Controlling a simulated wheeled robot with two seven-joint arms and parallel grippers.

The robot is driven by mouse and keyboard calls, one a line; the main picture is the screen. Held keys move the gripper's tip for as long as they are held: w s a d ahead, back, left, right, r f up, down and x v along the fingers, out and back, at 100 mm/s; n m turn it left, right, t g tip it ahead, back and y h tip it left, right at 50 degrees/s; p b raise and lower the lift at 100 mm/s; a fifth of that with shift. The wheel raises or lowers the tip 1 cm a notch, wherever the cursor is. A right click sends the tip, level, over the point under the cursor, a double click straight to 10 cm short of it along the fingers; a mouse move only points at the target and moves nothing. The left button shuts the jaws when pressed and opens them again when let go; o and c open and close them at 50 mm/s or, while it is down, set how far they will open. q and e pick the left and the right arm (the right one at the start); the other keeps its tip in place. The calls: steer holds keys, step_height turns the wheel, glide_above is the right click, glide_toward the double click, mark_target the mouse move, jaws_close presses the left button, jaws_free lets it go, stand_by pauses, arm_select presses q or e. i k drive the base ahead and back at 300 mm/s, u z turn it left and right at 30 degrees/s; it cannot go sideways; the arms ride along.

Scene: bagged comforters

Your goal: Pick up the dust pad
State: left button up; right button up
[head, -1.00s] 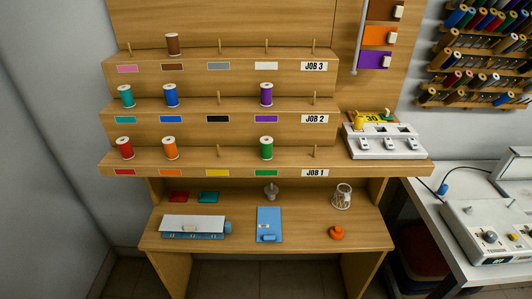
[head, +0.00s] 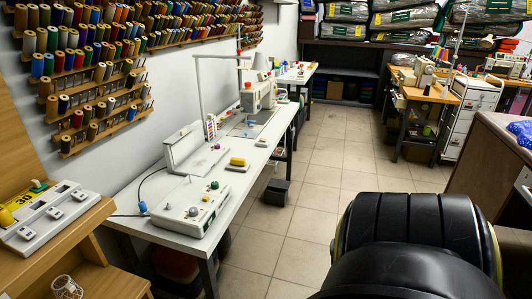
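No object is clearly marked as the dust pad. A small yellow pad-like block (head: 237,162) lies on the long white table (head: 225,205), just right of the grey-white machine box. It is too small to tell whether it is the dust pad. Neither of my grippers shows in the head view. A large black rounded part of my own body fills the lower right and hides the floor behind it.
A control box (head: 195,212) with knobs and an open-lidded case (head: 195,148) stand on the white table, a sewing machine (head: 262,92) farther along. A dark bin (head: 277,193) sits on the floor. The tiled aisle (head: 320,170) is largely clear.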

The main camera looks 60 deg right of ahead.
mark_target(235, 164)
steer(key=z, duration=2.55)
steer(key=k, duration=0.95)
steer(key=z, duration=0.75)
steer(key=i, duration=2.25)
steer(key=u, duration=1.55)
steer(key=i, duration=1.15)
steer(key=u, duration=1.3)
